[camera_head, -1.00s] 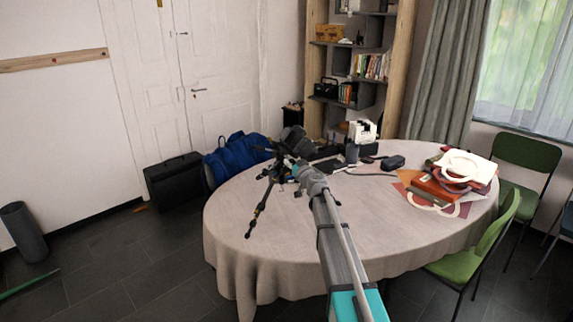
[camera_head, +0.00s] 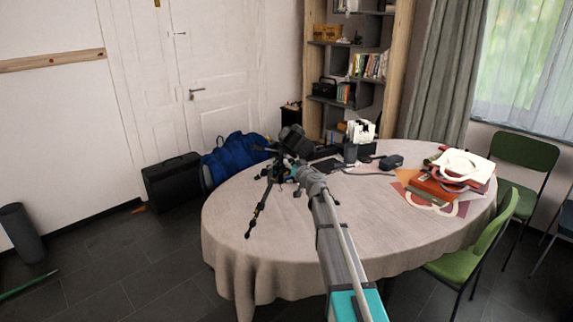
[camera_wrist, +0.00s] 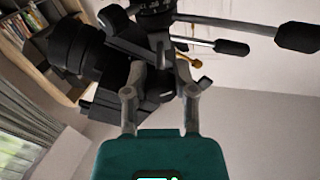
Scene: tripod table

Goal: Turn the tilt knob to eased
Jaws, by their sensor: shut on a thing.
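A black camera (camera_head: 293,139) sits on a dark tripod (camera_head: 259,212) at the table's left side. In the wrist view the camera (camera_wrist: 75,48) is at the upper left, beside the tripod head (camera_wrist: 160,12). Handles with dark grips (camera_wrist: 231,47) stick out to the right. My gripper (camera_wrist: 161,78) has its two grey fingers on either side of a dark part of the head, which I take to be the tilt knob (camera_wrist: 161,50), and is shut on it. The knob's marking cannot be read. In the head view my gripper and wrist largely hide the tripod head.
The oval table (camera_head: 330,235) has a grey cloth. A white device (camera_head: 362,130) and dark items stand at the back. Books and papers (camera_head: 432,190) lie at the right. A blue bag (camera_head: 235,153) is behind the tripod. The front of the table is clear.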

